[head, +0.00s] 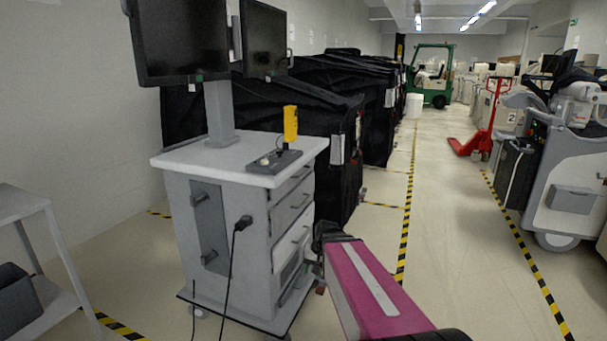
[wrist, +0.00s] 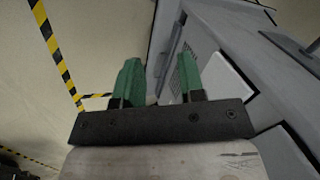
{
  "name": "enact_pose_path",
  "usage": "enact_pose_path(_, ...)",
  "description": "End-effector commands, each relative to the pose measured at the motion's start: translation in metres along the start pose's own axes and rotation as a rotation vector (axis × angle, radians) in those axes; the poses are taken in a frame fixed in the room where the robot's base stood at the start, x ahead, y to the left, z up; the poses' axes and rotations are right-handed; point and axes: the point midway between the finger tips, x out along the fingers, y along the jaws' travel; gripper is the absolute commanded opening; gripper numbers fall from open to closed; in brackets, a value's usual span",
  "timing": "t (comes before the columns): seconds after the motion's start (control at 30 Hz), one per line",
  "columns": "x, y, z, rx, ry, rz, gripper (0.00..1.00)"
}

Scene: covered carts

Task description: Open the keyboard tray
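A grey-white cart (head: 225,165) stands left of centre with two dark monitors above it. Its right face has several stacked drawer fronts (head: 292,212) with handles and a vented panel (head: 289,272) lower down. I cannot tell for certain which front is the keyboard tray; none looks pulled out. My gripper (head: 322,237) is beside this right face, at about the height of the lower drawers. In the wrist view, its two green fingers (wrist: 158,82) are apart with nothing held between them. The cart's fronts (wrist: 228,85) and vent (wrist: 186,76) lie just beyond and right of the fingers.
A yellow handheld device (head: 290,124) stands on the cart top. Black covered carts (head: 335,190) stand behind it. A black cable hangs on the cart's near side. A grey table (head: 25,205) is at left.

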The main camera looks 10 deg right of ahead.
Motion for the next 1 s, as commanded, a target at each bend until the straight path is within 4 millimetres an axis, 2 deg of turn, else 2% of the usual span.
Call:
enact_pose_path(0.03, -0.009, -0.004, -0.032, 0.04, 0.022, -0.075, 0.36)
enact_pose_path(0.17, -0.046, -0.015, -0.095, 0.133, 0.075, -0.291, 0.36)
enact_pose_path(0.27, -0.086, -0.019, -0.145, 0.195, 0.12, -0.469, 0.36)
enact_pose_path(0.4, -0.154, -0.018, -0.21, 0.262, 0.187, -0.714, 0.36)
enact_pose_path(0.5, -0.203, -0.012, -0.244, 0.29, 0.227, -0.864, 0.36)
enact_pose_path(0.6, -0.241, -0.006, -0.267, 0.305, 0.257, -0.975, 0.36)
enact_pose_path(0.7, -0.265, -0.002, -0.279, 0.311, 0.274, -1.044, 0.36)
enact_pose_path(0.83, -0.275, -0.003, -0.284, 0.313, 0.282, -1.077, 0.36)
enact_pose_path(1.0, -0.266, -0.018, -0.291, 0.313, 0.281, -1.078, 0.36)
